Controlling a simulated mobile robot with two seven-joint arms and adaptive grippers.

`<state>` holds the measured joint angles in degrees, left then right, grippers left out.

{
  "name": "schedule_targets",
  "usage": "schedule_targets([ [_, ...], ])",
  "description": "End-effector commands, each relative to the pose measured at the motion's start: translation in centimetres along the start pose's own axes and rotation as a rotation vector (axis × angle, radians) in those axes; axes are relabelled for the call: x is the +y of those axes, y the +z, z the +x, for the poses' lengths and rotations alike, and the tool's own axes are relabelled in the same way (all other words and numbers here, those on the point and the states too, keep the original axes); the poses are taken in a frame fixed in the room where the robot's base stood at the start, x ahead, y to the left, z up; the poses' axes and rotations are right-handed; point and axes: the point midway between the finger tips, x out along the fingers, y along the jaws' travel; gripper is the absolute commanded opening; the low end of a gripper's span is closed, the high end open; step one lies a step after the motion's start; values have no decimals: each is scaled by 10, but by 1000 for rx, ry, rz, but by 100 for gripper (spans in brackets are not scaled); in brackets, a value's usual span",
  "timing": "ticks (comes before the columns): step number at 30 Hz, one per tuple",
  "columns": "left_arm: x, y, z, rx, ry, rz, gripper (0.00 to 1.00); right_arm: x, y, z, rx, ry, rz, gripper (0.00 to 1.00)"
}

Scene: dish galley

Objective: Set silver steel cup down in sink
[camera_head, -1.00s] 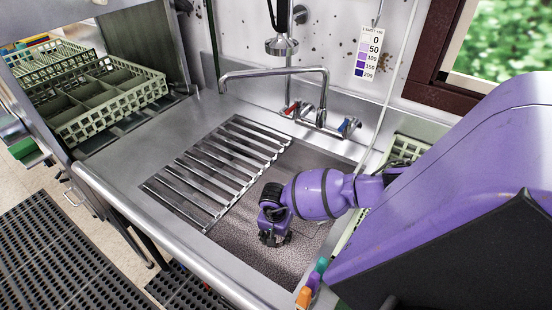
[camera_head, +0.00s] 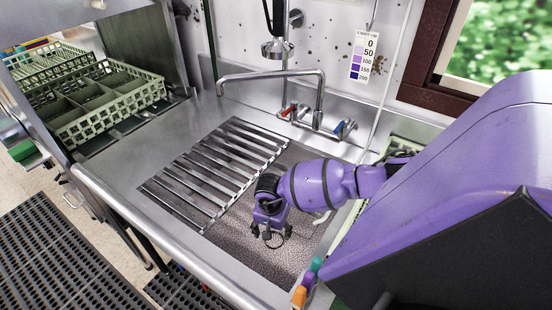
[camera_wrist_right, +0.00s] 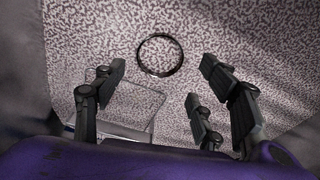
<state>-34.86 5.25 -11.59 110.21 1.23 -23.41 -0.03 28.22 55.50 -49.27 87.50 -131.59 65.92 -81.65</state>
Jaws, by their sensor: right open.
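My right gripper (camera_head: 268,231) is low inside the sink (camera_head: 240,250), over the speckled floor to the right of the metal slats. It also shows in the right wrist view (camera_wrist_right: 158,82), where its fingers are spread apart with nothing gripped. A thin dark ring (camera_wrist_right: 160,70) lies just beyond the fingertips, apart from them; it seems to be the silver steel cup's round edge. Its walls cannot be told from the speckled floor. In the head view the ring (camera_head: 275,246) shows just below the fingers. My left gripper is not in view.
A slatted metal rack (camera_head: 215,170) covers the sink's left part. A faucet (camera_head: 320,95) arches above the back edge. Colored handles (camera_head: 300,296) stick up at the front right. The left steel counter (camera_head: 125,165) is clear.

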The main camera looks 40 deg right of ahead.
Motion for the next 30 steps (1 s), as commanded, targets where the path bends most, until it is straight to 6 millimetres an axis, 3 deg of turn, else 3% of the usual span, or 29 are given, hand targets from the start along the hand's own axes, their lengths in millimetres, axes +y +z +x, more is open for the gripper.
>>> schedule_targets([
  [6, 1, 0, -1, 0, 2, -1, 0, 0, 0, -50, 1, -2, -2, 65],
  [12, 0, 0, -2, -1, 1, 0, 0, 1, 0, -76, -1, 2, -1, 65],
  [26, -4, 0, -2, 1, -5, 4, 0, 1, 0, -85, -2, 2, 1, 65],
  [30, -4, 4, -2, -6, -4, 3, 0, -5, -10, -85, -1, -13, 48, 65],
])
